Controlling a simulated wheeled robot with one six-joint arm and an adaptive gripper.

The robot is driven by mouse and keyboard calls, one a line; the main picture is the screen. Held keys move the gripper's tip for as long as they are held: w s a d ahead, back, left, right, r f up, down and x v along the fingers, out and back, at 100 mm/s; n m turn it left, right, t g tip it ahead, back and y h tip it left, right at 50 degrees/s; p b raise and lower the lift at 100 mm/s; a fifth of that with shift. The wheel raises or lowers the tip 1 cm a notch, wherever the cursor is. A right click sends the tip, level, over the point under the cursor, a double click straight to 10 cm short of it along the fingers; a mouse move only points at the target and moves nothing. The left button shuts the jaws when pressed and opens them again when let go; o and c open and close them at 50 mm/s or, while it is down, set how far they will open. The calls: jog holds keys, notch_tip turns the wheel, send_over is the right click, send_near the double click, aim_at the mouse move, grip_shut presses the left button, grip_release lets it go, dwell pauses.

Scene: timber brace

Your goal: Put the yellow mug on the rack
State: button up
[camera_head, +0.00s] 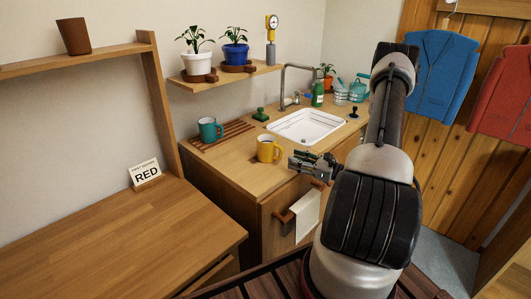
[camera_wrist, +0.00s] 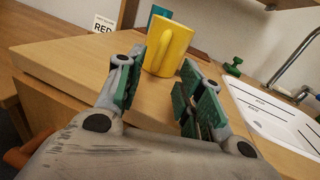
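The yellow mug (camera_head: 267,149) stands upright on the wooden counter, left of the sink and near the counter's front edge. It also shows in the wrist view (camera_wrist: 168,48), just beyond my fingertips. My gripper (camera_head: 312,162) is to the right of the mug, and its green-padded fingers (camera_wrist: 161,80) are spread apart with nothing between them in the wrist view. I cannot tell whether a finger touches the mug. The slatted wooden rack (camera_head: 222,137) lies on the counter behind and left of the yellow mug. A teal mug (camera_head: 209,129) stands on the rack.
The white sink (camera_head: 307,125) with its faucet (camera_head: 298,68) is right of the mugs. A small green-handled item (camera_head: 260,114) stands behind the counter's middle. A shelf (camera_head: 224,77) with potted plants hangs above the rack. A white towel (camera_head: 307,215) hangs at the cabinet front.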

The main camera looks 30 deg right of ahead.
aim_at(271, 150)
jog(key=x, duration=0.6)
jog(key=shift+a+f, duration=0.15)
grip_shut()
